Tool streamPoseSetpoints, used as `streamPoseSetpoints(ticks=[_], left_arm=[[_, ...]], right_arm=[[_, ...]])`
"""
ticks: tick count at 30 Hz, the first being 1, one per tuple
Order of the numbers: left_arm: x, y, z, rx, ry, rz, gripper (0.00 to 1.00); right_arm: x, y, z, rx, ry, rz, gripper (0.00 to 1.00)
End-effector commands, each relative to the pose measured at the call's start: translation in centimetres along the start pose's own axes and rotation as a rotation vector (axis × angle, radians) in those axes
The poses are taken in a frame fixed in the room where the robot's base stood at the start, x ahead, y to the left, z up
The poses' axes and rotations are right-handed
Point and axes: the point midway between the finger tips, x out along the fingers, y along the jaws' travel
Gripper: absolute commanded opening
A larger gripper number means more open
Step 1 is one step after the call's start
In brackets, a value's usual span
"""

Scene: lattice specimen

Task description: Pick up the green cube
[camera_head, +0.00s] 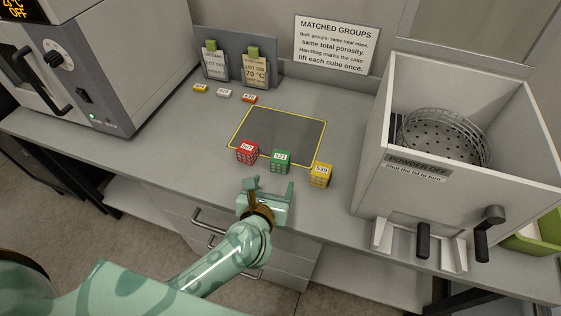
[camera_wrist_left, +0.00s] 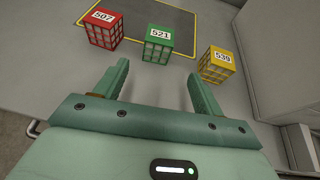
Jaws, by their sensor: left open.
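The green cube (camera_head: 281,161), a lattice block with a white label reading 521, sits on the grey bench at the front edge of the dark, yellow-bordered mat (camera_head: 283,127). It also shows in the left wrist view (camera_wrist_left: 157,43), ahead of the fingers and between their lines. My left gripper (camera_head: 270,186) is open and empty, just in front of the cube and apart from it. Its two fingers also show in the left wrist view (camera_wrist_left: 157,85). My right gripper is in neither view.
A red cube (camera_head: 247,152) labelled 507 stands left of the green one. A yellow cube (camera_head: 320,174) labelled 539 stands to its right. A white open-topped box with a perforated basket (camera_head: 444,138) bounds the right; a grey oven (camera_head: 108,70) stands left.

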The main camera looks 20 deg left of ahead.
Motion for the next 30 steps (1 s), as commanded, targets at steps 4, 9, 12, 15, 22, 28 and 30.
streamPoseSetpoints(ticks=[4,9,12,15,22,28,30], left_arm=[[3.8,0.1,-0.1,0.003,-0.002,0.002,0.69],[6.2,0.0,0.0,0.004,-0.003,0.0,0.69],[6.8,0.1,0.0,0.003,-0.002,0.0,0.69],[8.1,0.3,0.1,0.005,-0.003,0.002,0.69],[11.5,0.5,0.1,0.005,-0.002,0.001,0.69],[11.8,0.4,0.3,0.004,-0.003,0.0,0.69],[11.8,0.4,0.3,0.004,-0.003,0.0,0.69]], right_arm=[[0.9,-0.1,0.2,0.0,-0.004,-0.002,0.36],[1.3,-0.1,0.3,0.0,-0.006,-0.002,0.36],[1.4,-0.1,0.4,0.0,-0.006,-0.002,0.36],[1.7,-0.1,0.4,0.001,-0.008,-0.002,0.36],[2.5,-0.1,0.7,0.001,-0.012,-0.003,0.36],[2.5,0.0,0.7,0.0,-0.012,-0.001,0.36],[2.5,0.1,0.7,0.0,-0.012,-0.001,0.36]])
